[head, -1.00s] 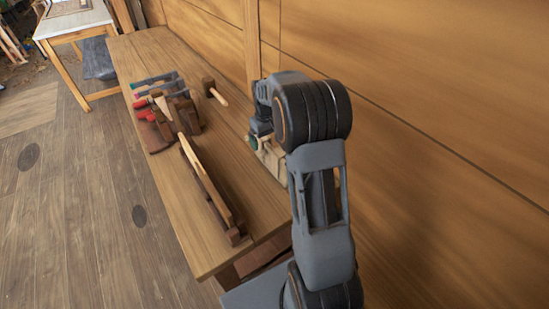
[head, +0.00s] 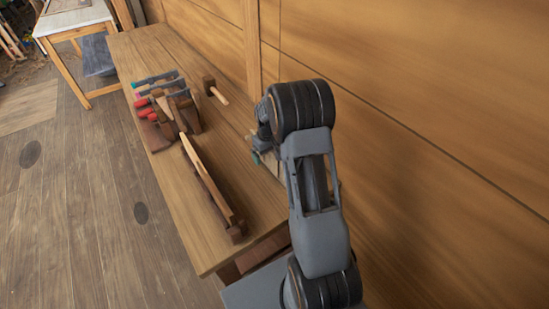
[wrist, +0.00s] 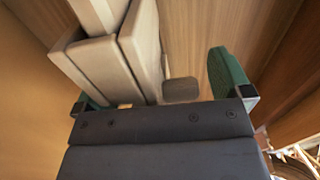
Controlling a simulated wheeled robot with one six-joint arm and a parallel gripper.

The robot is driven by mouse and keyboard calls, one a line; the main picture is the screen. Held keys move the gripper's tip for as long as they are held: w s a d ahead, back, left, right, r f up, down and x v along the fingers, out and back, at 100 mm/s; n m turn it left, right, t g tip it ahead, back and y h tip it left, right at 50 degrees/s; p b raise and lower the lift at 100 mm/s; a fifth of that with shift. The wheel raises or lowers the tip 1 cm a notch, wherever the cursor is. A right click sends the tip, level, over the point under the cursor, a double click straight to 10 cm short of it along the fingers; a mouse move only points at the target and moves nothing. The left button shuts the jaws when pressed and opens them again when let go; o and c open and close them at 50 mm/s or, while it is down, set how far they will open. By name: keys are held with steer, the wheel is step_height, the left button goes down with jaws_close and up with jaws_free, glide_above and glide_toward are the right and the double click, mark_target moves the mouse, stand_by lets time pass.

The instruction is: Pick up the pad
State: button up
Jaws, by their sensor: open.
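A small flat grey-brown piece with rounded corners (wrist: 181,90), which looks like the pad, lies low between my fingers in the wrist view. It sits beside a pale beige block-like holder with upright slabs (wrist: 108,62). My gripper (wrist: 160,92) is open, one green fingertip at the left by the holder and the other at the right, clear of the piece. In the head view my gripper (head: 263,156) is at the bench's wall side, with my arm hiding the pad and most of the holder.
The wooden workbench (head: 150,62) runs along a plank wall (head: 420,90). A mallet (head: 215,90), several red-handled tools (head: 152,113) and a long wooden plane (head: 210,190) lie on it, left of my arm. Bare bench top lies between them and my gripper.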

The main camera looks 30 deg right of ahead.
steer(key=shift+c, duration=0.4)
steer(key=c, duration=0.7)
steer(key=shift+a+r, duration=0.1)
